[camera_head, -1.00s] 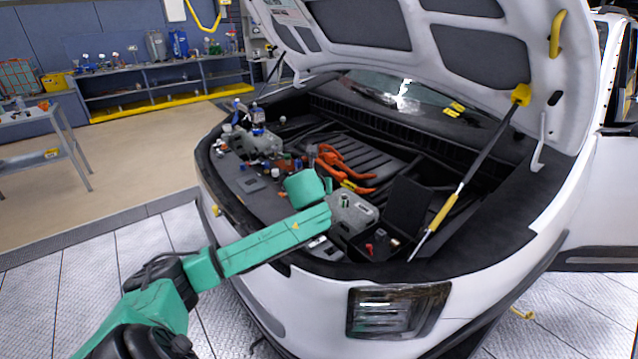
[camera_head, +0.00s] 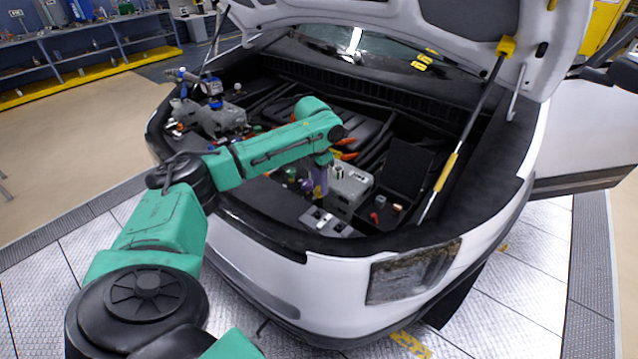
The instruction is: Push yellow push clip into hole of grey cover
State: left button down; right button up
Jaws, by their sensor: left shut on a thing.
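My left arm reaches in from the lower left over the car's open front bay. My left gripper (camera_head: 320,188) points down at the front of the bay, left of a grey box-like reservoir (camera_head: 348,187). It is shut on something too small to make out. I cannot pick out the yellow push clip. A dark grey cover panel (camera_head: 283,213) runs along the front of the bay, partly hidden by my arm; its hole cannot be made out. A silvery plate (camera_head: 330,223) lies just below the gripper. My right gripper is not in view.
A black open bin (camera_head: 385,208) with small coloured parts sits right of the reservoir. A hood strut (camera_head: 452,160) rises at the right, and the raised hood (camera_head: 400,30) hangs above. Grey fittings (camera_head: 215,118) with a blue-topped tool stand at the bay's left.

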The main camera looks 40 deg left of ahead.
pick_arm(q)
jog(key=f+b, duration=0.2)
jog(key=f, duration=0.1)
jog(key=f+b, duration=0.1)
jog(key=f, duration=0.1)
jog(key=shift+s+a+f+b, duration=0.1)
jog(key=shift+a+b, duration=0.15)
jog(key=shift+b, duration=0.1)
jog(key=shift+f+b, duration=0.35)
jog(key=shift+f, duration=0.1)
jog(key=shift+a, duration=0.1)
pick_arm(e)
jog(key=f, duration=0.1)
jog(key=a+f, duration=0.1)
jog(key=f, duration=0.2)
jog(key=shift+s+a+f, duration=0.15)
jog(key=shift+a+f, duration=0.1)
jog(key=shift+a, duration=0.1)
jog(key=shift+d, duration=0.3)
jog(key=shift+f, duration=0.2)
pick_arm(q)
jog(key=shift+r, duration=0.1)
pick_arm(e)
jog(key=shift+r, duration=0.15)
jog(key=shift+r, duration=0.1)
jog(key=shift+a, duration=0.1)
